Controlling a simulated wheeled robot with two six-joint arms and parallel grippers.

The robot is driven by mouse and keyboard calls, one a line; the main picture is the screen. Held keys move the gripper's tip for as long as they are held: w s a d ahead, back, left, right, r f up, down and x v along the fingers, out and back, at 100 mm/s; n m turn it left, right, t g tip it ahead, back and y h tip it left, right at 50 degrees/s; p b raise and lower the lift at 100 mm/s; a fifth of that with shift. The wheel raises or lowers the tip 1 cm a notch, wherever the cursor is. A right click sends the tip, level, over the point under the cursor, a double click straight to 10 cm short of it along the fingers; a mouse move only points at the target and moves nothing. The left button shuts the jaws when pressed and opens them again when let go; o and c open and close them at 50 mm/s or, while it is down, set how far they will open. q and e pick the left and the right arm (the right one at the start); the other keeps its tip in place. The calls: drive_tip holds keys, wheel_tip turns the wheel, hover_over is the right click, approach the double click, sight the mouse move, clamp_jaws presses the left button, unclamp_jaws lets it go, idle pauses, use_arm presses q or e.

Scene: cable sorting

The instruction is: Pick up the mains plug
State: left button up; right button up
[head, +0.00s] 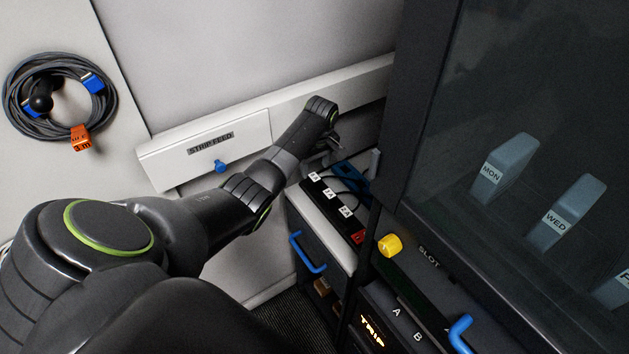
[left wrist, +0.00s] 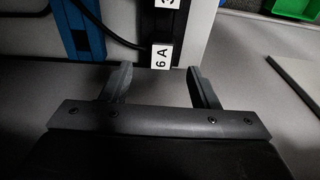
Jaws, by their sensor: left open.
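A dark power strip (head: 337,202) with several white labels and a red part at its near end lies on the cabinet top. My left gripper (head: 326,150) is at its far end, partly hidden by my own wrist. In the left wrist view, my left gripper (left wrist: 160,82) is open with nothing between its fingers. A white "6 A" label (left wrist: 161,57) on a dark part shows just beyond the fingertips, roughly between them. A black cable (left wrist: 118,30) runs to that dark part. I cannot tell a separate mains plug there. My right gripper is not in view.
A blue framed part (left wrist: 80,30) stands left of the cable. A white wall duct (head: 210,146) runs behind my arm. A dark glass-fronted cabinet (head: 520,130) stands close on the right. A coiled grey cable (head: 60,130) hangs at far left.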

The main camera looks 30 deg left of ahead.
sight(315, 177)
use_arm(q)
drive_tip(key=shift+f+p, duration=0.3)
drive_tip(key=shift+f, duration=2.2)
drive_tip(key=shift+c, duration=0.4)
drive_tip(key=c, duration=1)
drive_tip(key=shift+r, duration=0.15)
